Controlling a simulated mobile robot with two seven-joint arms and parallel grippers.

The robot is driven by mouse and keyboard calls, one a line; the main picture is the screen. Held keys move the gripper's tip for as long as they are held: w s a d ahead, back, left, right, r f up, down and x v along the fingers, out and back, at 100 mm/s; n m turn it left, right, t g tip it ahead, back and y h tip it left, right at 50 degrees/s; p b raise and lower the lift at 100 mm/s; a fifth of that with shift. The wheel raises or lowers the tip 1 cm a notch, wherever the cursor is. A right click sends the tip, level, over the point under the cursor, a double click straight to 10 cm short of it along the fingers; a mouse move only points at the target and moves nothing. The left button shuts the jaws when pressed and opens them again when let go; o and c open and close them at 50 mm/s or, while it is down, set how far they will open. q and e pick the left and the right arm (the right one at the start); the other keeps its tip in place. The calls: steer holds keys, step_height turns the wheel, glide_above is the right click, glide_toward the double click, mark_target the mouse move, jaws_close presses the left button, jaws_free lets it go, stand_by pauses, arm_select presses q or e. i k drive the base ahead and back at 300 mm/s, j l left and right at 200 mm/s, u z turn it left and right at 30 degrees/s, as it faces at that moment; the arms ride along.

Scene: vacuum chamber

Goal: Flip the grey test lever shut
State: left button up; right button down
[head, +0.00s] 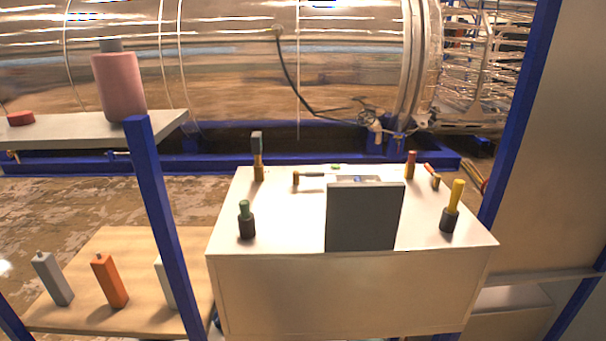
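Several small valve-like fittings with coloured handles stand on top of a white box-shaped bench (350,290). At its back left, an upright fitting (257,157) has a brass-coloured lower part and a dark grey-green top. I cannot tell for sure which of these is the grey test lever. A dark grey upright panel (362,217) at the bench's front hides part of the top behind it. Neither of my grippers is in view.
Green-topped (246,220), red-topped (410,165) and yellow-topped (452,207) fittings stand around the bench. An orange-red handled one (432,176) leans at back right. A blue post (165,225) stands left. A wooden table (120,250) holds bottles. A large metal chamber (240,70) is behind.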

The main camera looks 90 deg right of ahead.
mark_target(315, 174)
steer(key=z, duration=1.65)
